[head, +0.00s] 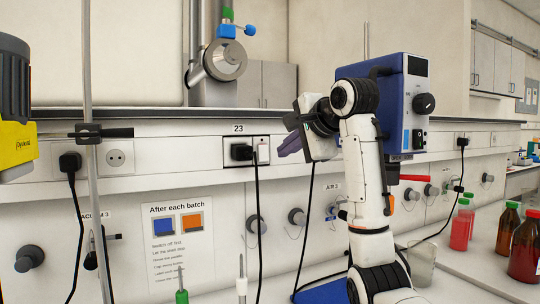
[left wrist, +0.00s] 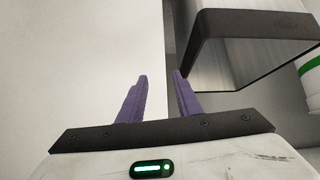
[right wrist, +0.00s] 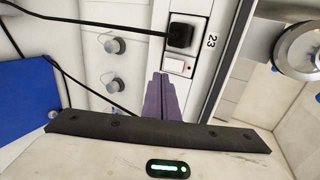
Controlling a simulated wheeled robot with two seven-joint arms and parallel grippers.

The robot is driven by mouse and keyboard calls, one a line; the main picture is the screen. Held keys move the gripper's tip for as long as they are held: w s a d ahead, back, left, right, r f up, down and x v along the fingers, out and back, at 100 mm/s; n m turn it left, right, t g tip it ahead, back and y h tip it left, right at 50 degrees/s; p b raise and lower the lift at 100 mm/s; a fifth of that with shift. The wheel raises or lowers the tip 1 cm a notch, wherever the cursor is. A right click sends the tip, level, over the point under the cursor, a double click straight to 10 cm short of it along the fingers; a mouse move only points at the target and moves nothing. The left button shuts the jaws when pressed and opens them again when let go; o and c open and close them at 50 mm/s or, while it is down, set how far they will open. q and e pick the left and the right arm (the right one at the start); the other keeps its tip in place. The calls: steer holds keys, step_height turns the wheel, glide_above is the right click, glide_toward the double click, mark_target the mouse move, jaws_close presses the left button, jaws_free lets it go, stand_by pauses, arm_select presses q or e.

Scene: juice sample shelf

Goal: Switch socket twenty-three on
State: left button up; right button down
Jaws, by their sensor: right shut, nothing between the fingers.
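Socket twenty-three (head: 240,152) is on the wall trunking under a "23" label, with a black plug (right wrist: 181,35) in it. Its white rocker switch (head: 263,153) is just right of the plug and also shows in the right wrist view (right wrist: 175,66). Which way the rocker is tipped is too small to tell. My right gripper (head: 281,148) is shut and empty, its purple fingertips a little right of the switch. In the right wrist view the fingertips (right wrist: 160,74) point at the switch, apparently just short of it. My left gripper (left wrist: 160,75) is open and empty, away from the socket.
A blue machine (head: 405,95) stands behind my right arm. A metal stand rod (head: 91,120) rises at left, near another socket (head: 116,158). Black cables hang below the sockets. Bottles (head: 507,230) stand on the right bench. A dark bracket (left wrist: 250,25) is close to my left gripper.

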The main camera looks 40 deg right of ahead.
mark_target(264, 161)
steer(key=x, duration=0.3)
steer(key=p+x, duration=0.1)
steer(key=x, duration=0.2)
steer(key=r+p+x, duration=0.1)
steer(key=x, duration=0.2)
steer(key=shift+w+d, duration=0.1)
steer(key=shift+w, duration=0.3)
